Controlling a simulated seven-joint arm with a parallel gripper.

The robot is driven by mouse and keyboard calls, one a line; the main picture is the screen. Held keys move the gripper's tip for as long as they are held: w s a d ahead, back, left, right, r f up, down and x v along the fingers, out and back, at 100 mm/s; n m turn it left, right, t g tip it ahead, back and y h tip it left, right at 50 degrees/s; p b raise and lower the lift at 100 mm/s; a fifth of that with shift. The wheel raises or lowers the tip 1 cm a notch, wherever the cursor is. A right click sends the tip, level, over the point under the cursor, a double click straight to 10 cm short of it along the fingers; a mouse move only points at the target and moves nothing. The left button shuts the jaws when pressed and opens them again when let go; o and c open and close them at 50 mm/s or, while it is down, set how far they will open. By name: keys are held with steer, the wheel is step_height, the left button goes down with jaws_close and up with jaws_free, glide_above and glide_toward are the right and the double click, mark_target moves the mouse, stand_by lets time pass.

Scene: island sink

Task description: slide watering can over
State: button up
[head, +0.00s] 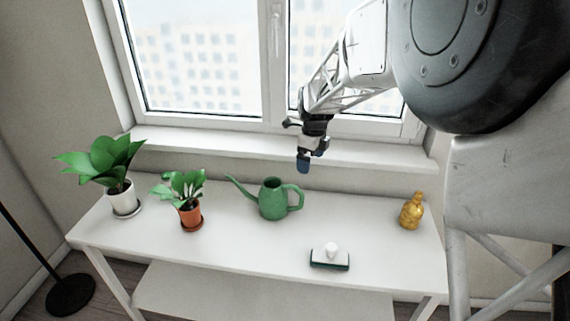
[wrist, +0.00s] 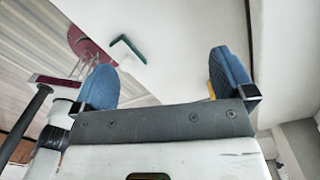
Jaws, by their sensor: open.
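A green watering can (head: 272,199) stands upright on the white table, spout to the left and handle to the right. In the wrist view a green angled strip (wrist: 126,48) shows on the white surface, but I cannot tell for sure what it is. My gripper (head: 306,160) is in the air above and to the right of the can, apart from it, in front of the window sill. In the wrist view its two blue fingertips (wrist: 168,85) are wide apart with nothing between them.
A white-potted plant (head: 122,196) and a terracotta-potted plant (head: 190,215) stand left of the can. A white-and-dark-green brush-like object (head: 330,258) lies at the front, and a gold bottle (head: 411,212) stands at the right. Table room (head: 345,212) is clear between can and bottle.

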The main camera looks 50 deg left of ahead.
steer(key=m, duration=0.1)
glide_above(276, 184)
steer(key=s+d, duration=0.3)
steer(key=d, duration=0.1)
step_height(276, 184, down, 5)
steer(key=shift+w+f, duration=0.15)
steer(key=shift+w, duration=0.05)
steer(key=shift+f, duration=0.2)
steer(key=shift+s+f, duration=0.15)
steer(key=shift+f, duration=3.55)
steer(key=c, duration=0.9)
